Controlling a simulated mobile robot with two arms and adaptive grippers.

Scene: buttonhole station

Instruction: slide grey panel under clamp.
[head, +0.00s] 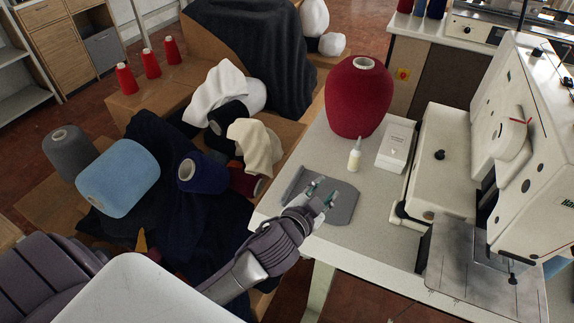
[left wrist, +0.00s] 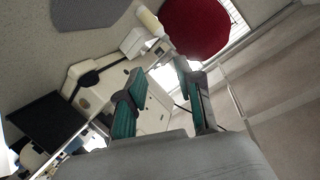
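The flat grey panel (head: 342,207) lies on the left end of the light table, and part of it is hidden behind my left gripper (head: 322,191). The gripper is over the panel, its two teal-padded fingers apart with nothing between them. I cannot tell whether they touch the panel. In the left wrist view the open fingers (left wrist: 160,72) point toward the machine, and a bit of the grey panel (left wrist: 85,12) shows at the top left. The clamp area of the white buttonhole machine (head: 535,150) is at the right, above a metal plate (head: 465,270). My right gripper is not in view.
A small bottle (head: 354,160), a white box (head: 395,147) and a big red yarn cone (head: 358,100) stand behind the panel. Bare tabletop (head: 378,225) lies between panel and machine. Yarn cones and dark cloth (head: 165,190) crowd the left.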

